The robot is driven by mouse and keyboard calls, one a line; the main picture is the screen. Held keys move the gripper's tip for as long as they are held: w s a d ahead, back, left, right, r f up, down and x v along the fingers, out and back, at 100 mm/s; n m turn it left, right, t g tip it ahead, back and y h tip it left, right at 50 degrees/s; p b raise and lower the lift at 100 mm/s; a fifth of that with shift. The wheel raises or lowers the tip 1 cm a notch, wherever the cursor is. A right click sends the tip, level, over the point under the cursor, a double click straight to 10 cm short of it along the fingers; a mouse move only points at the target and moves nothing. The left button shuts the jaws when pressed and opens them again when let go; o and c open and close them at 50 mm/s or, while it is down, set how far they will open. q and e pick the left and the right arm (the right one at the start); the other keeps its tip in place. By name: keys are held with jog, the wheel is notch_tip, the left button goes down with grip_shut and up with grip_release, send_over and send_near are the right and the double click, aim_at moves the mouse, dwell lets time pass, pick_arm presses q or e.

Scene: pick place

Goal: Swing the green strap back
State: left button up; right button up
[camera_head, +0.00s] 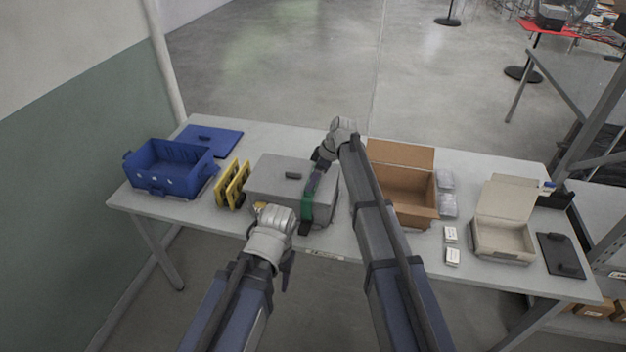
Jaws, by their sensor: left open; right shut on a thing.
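The grey box (268,180) sits on the table with a dark handle on its lid. The green strap (308,203) hangs at the box's right front, with a dark piece at its lower end. My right gripper (317,172) reaches down from above the box's right side and is shut on the strap's upper part; the exact grip is small and partly hidden. My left gripper (280,243) is open and empty in front of the box's front face. Its wrist hides part of the box's lower front.
A blue crate (150,182), a blue lid (208,138) and yellow-black items (232,186) stand left. An open cardboard box (405,212), small white boxes (451,234), an open beige box (500,246) and a black tray (562,256) stand right.

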grip_shut()
dwell(0.3)
jog(key=w+d+r+m+g+y+p, duration=0.1)
jog(key=w+d+r+g+p, duration=0.1)
jog(key=w+r+g+p, duration=0.2)
jog(key=shift+w+r+g+y+p, duration=0.4)
jog(key=shift+w+r+g, duration=0.2)
jog(key=shift+w+r, duration=0.8)
jog(key=shift+s+r, duration=0.2)
jog(key=shift+s, duration=0.05)
jog(key=o, duration=0.7)
grip_release()
jog(key=shift+r, duration=0.1)
